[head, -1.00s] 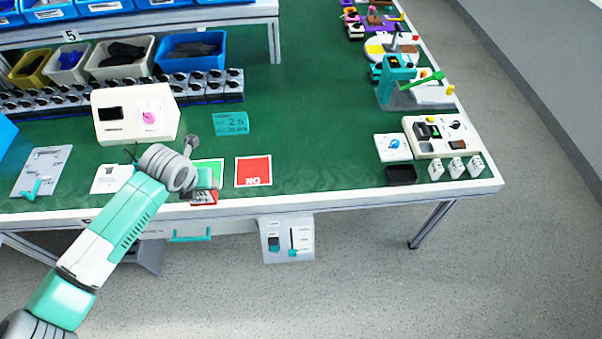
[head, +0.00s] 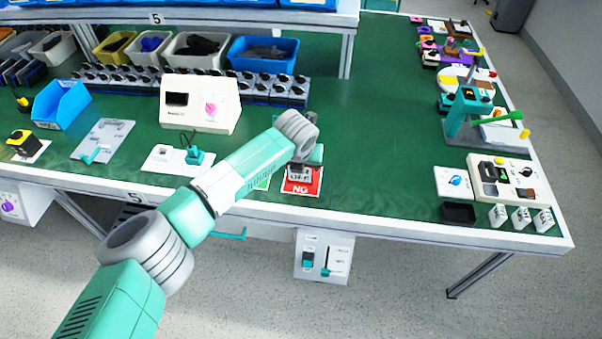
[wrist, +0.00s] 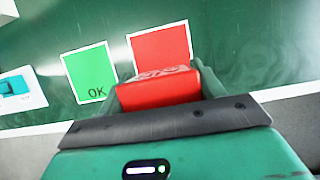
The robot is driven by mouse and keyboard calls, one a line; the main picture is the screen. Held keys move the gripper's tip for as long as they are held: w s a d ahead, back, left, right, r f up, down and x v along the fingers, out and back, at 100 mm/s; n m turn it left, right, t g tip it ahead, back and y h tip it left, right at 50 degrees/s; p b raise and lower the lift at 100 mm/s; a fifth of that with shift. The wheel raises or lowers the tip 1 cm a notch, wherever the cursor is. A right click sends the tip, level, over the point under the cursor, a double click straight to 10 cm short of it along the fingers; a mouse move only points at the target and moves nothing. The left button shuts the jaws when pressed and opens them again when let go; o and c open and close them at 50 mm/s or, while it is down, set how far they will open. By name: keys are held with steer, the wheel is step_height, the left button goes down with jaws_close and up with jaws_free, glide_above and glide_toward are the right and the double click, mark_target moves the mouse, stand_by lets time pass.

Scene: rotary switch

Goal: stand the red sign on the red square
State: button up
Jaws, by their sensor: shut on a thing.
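My gripper (wrist: 160,88) is shut on the red sign (wrist: 158,93), which sits between the fingers in the wrist view. Lettering along the sign's upper edge is too blurred to read. The red square (wrist: 160,46) with a white border lies just beyond the sign, its lower part hidden by it. In the head view my gripper (head: 303,163) is over the red square (head: 302,188), marked NG, covering its upper part. Whether the sign touches the square I cannot tell.
A green square (wrist: 91,71) marked OK lies left of the red one. A white box with a pink knob (head: 200,103) stands behind to the left. A black tray (head: 458,213) and white switch panels are at the right. The table between is clear.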

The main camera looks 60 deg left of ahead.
step_height(320, 180, down, 4)
steer(key=shift+d+r+b, duration=0.1)
steer(key=shift+r+b, duration=0.1)
steer(key=shift+b, duration=0.6)
steer(key=shift+r, duration=0.15)
steer(key=o, duration=1)
steer(key=p+v, duration=0.4)
steer(key=v, duration=0.8)
